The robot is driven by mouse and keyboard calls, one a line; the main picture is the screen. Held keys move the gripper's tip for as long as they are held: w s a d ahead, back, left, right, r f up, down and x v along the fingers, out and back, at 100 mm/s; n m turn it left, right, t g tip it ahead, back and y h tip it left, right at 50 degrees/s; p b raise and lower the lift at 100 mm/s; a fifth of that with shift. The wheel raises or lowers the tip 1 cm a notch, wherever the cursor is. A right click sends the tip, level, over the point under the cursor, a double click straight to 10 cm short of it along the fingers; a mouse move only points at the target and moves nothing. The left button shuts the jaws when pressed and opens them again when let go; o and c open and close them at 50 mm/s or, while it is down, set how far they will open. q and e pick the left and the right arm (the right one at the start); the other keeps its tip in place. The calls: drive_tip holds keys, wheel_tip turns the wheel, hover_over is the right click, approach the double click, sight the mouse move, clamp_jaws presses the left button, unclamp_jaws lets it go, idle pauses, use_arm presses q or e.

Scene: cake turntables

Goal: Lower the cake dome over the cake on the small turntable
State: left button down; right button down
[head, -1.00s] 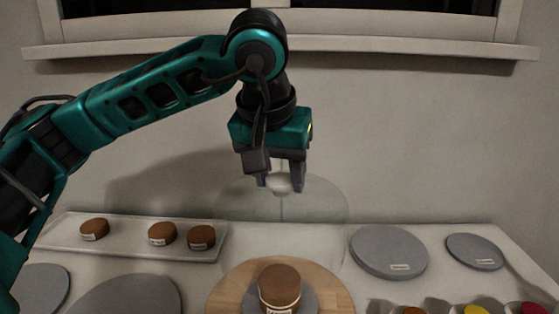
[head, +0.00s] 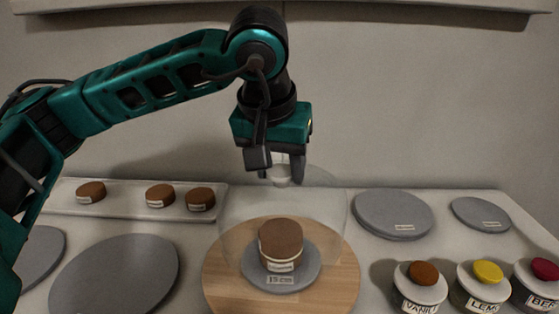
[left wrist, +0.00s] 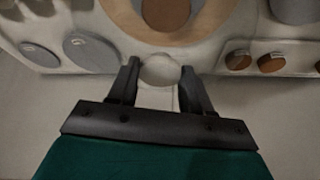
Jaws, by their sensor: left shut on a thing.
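The clear cake dome (head: 235,212) is held by its pale knob in my left gripper (head: 283,178). The knob (left wrist: 160,70) sits between both fingers in the left wrist view. A brown cake (head: 281,240) with a label stands on the small grey turntable (head: 306,268), on a round wooden board (head: 340,275). The dome's faint outline overlaps the cake in the head view. Its lower rim is hard to see, so its height over the turntable is unclear. The cake (left wrist: 166,12) and board (left wrist: 118,12) show at the top of the wrist view. My right gripper is out of view.
A tray (head: 130,213) with three small brown cakes lies back left. A large grey disc (head: 115,275) is front left. Two grey discs (head: 393,214) (head: 482,213) are at the right. Labelled jars (head: 419,290) with coloured lids stand front right.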

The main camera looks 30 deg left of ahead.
sight(278, 190)
use_arm(q)
wheel_tip(278, 190, down, 2)
drive_tip(key=shift+f+b, duration=0.1)
drive_tip(key=shift+b, duration=0.55)
drive_tip(key=shift+f+b, duration=1.5)
drive_tip(key=shift+f, duration=0.15)
drive_tip(key=shift+f+b, duration=0.45)
drive_tip(key=shift+c, duration=2)
unclamp_jaws()
drive_tip(key=shift+r, duration=0.1)
drive_tip(key=shift+r+p, duration=2.55)
drive_tip(key=shift+r, duration=0.9)
drive_tip(key=shift+f, duration=0.1)
